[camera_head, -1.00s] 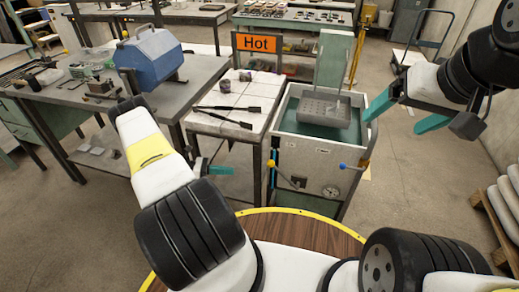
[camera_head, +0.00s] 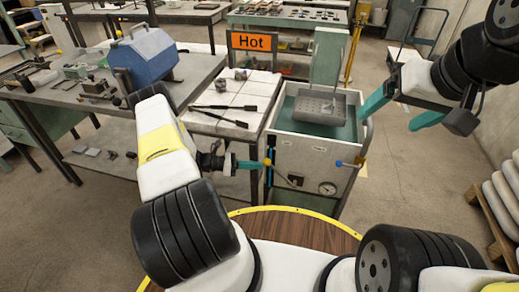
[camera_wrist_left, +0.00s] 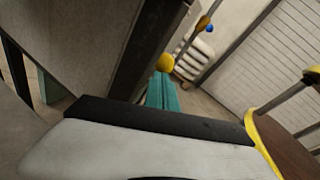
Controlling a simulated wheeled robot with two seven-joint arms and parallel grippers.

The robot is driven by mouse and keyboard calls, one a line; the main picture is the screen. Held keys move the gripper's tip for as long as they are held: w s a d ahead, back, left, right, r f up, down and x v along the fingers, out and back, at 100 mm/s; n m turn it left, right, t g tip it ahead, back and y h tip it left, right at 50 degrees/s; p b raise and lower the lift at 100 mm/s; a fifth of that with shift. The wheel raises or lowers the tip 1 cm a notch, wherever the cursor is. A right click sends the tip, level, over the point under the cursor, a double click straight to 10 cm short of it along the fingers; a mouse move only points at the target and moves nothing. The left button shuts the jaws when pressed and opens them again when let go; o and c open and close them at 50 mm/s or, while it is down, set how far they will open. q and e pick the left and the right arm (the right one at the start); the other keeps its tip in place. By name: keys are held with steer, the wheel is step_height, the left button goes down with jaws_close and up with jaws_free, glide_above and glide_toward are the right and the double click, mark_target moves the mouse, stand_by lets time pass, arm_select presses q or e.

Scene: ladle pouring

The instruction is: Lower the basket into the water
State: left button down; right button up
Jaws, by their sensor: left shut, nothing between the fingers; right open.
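The grey perforated basket (camera_head: 318,106) hangs over the tank (camera_head: 290,149), above the green water (camera_head: 297,123). Its bottom looks close to the water surface; I cannot tell whether it touches. My left gripper (camera_head: 258,164) is shut and empty, its teal fingertips at the yellow knob (camera_head: 267,162) of the lever on the tank's front. In the left wrist view the fingers (camera_wrist_left: 162,92) point at the yellow knob (camera_wrist_left: 165,63); I cannot tell whether they touch. My right gripper (camera_head: 390,121) is open and empty, to the right of the tank.
A white-tiled table (camera_head: 216,119) with black tongs stands left of the tank. An orange "Hot" sign (camera_head: 253,42) is behind.

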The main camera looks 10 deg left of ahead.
arm_select(q)
steer(key=shift+y, duration=0.8)
steer(key=d+r, duration=0.3)
steer(key=r, duration=0.1)
steer(key=shift+d, duration=0.3)
steer(key=shift+s+a, duration=0.1)
